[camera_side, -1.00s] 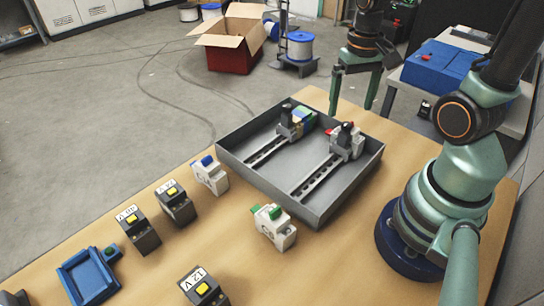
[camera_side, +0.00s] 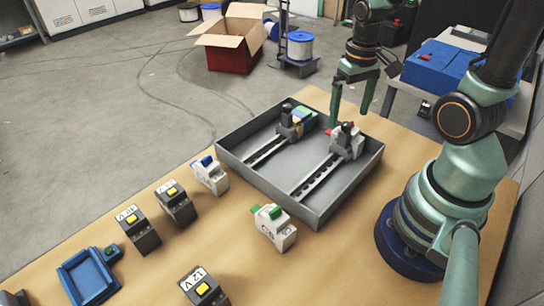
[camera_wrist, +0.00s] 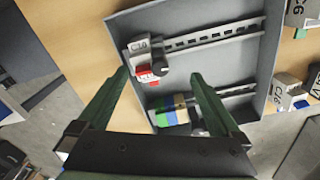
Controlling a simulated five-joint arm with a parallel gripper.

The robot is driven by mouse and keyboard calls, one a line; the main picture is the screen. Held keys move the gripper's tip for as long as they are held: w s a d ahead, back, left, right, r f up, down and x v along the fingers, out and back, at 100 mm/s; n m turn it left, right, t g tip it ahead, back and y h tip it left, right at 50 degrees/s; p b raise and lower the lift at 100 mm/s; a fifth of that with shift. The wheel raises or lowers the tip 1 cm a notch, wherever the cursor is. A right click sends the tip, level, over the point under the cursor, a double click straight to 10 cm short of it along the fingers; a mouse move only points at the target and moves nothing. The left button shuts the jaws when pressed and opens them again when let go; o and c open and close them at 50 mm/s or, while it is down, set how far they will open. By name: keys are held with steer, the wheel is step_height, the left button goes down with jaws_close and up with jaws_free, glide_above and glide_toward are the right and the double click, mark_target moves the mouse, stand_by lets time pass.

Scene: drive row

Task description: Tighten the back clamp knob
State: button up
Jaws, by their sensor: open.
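A shallow grey tray (camera_side: 236,163) holds two slotted rails. A black knob (camera_side: 347,127) stands at the far end of the right rail, beside a light breaker marked C16 (camera_wrist: 141,48) with a red part. This knob also shows in the wrist view (camera_wrist: 155,66). A second black knob (camera_side: 287,106) stands at the far end of the left rail, beside coloured terminal blocks (camera_side: 305,116). I cannot tell which knob the task calls back. My gripper (camera_side: 348,116) is open and empty, fingers pointing down near the right-rail knob. In the wrist view that knob lies between the fingertips (camera_wrist: 160,73).
A blue tray (camera_side: 88,277) lies at the front left. The tray walls rise around the rails.

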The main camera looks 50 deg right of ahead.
mark_target(346, 128)
steer(key=shift+f, duration=1.2)
jaws_close()
steer(key=shift+d, duration=0.1)
